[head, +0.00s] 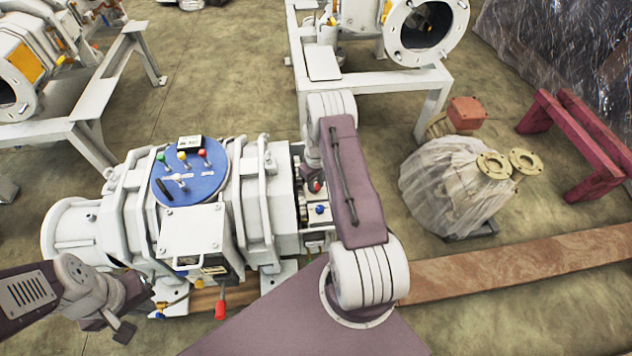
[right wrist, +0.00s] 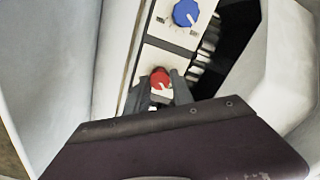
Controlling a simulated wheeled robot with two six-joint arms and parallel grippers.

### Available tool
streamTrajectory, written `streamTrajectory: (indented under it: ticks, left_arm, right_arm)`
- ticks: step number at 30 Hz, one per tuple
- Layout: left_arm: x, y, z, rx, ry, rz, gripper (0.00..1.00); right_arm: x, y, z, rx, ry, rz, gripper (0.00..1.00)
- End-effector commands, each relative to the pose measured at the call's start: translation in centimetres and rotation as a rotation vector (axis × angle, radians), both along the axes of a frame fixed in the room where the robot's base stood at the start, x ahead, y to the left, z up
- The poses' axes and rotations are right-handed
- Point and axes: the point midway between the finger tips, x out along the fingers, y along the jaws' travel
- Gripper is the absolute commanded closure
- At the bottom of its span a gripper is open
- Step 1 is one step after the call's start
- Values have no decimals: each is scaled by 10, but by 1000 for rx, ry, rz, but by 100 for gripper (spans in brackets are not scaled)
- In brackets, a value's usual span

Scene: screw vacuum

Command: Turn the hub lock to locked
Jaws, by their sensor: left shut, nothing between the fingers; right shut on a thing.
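In the right wrist view, a red knob (right wrist: 160,76) with a white pointer mark sits on a pale panel strip. My right gripper (right wrist: 162,92) is shut on this red knob, one dark finger on each side. In the head view the red knob (head: 316,187) shows at the right end of the grey-white machine (head: 275,195), and my right arm hides most of that gripper. A blue knob (right wrist: 186,13) sits on a neighbouring plate. No label tells me which part is the hub lock. My left gripper (head: 124,331) is shut and empty at the lower left, beside the machine.
A blue round panel (head: 205,187) with coloured knobs tops the machine. A red-ended lever (head: 220,310) sticks out at its front. A wrapped part (head: 450,187) and a wooden beam (head: 500,261) lie to the right. Open floor lies behind the machine.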

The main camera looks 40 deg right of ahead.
Motion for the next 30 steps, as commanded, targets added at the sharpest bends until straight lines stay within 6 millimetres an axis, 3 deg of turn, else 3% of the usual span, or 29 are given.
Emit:
streamTrajectory:
  ticks: [10,26,27,29,30]
  left_arm:
    - [0,0,5,0,0,0,100]
    - [0,0,6,0,0,0,100]
    - [0,0,6,0,0,0,100]
    - [0,0,6,0,0,0,100]
    - [0,0,6,0,0,0,100]
  right_arm:
    - [0,0,0,0,0,123,100]
    - [0,0,0,0,0,144,100]
    - [0,0,0,0,0,144,64]
    - [0,0,0,0,0,144,50]
    - [0,0,0,0,0,143,50]
